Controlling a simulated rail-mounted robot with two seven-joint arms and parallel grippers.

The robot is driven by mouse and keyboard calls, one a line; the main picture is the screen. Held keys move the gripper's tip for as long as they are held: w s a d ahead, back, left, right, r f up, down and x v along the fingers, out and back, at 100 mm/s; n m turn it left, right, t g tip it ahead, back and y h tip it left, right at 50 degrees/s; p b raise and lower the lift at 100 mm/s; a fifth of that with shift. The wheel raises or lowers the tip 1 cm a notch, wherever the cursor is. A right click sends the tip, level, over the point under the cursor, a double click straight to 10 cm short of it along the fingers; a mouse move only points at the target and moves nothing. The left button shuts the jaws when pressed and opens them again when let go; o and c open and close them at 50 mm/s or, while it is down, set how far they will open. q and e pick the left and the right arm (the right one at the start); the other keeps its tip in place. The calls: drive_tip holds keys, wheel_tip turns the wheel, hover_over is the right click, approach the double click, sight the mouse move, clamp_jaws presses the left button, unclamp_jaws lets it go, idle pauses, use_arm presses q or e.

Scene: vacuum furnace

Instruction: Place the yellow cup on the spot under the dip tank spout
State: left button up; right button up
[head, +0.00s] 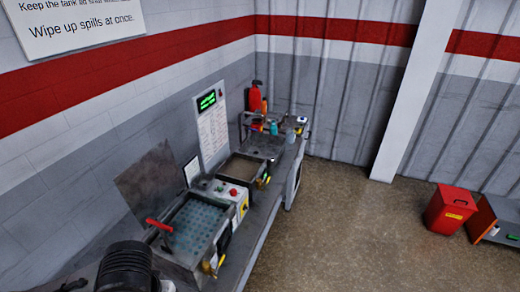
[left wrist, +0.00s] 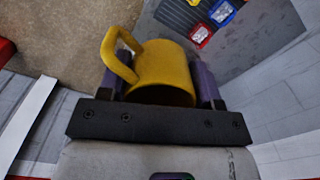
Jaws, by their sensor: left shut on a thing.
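The yellow cup (left wrist: 168,68) is between the two purple-grey fingers of my left gripper (left wrist: 158,82) in the left wrist view. The fingers close on its sides and its handle sticks out to the upper left. The cup does not show in the head view. In the head view a tank (head: 196,222) with a teal perforated inside stands on the bench, with small yellow fittings at its front. A second open tank (head: 245,167) with brown contents stands farther along. I cannot tell which fitting is the spout, and the spot is not discernible. My right gripper is not in view.
A control box (head: 238,192) with a red button sits between the tanks. A raised grey lid (head: 150,185) and red handle (head: 158,225) are at the near tank. A red bin (head: 450,207) is at right; the floor between is clear.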

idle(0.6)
use_arm(q)
drive_tip(key=shift+f+b, duration=0.3)
drive_tip(key=shift+f, duration=0.05)
drive_tip(key=d+f+b, duration=0.2)
drive_tip(key=f+b, duration=0.6)
drive_tip(key=f, duration=0.1)
drive_tip(key=d+f+b, duration=0.2)
drive_tip(key=f+b, duration=0.6)
drive_tip(key=f, duration=0.2)
drive_tip(key=w+d+f+n+b, duration=0.1)
drive_tip(key=w+f+b, duration=0.2)
drive_tip(key=f+b, duration=0.4)
drive_tip(key=w+f+n+b, duration=0.1)
drive_tip(key=w+f+b, duration=0.25)
drive_tip(key=f, duration=0.45)
drive_tip(key=w+a+f+n, duration=0.3)
drive_tip(key=w+a, duration=0.2)
drive_tip(key=w, duration=0.3)
drive_tip(key=a+f, duration=0.2)
drive_tip(key=a, duration=0.2)
drive_tip(key=a+f+b, duration=0.1)
drive_tip(key=a+f, duration=0.1)
drive_tip(key=a, duration=0.2)
drive_tip(key=a+f+b, duration=0.1)
drive_tip(key=a+f, duration=0.2)
drive_tip(key=a, duration=0.1)
drive_tip(key=shift+w, duration=0.15)
drive_tip(key=shift+f+b, duration=0.55)
drive_tip(key=shift+f, duration=1.5)
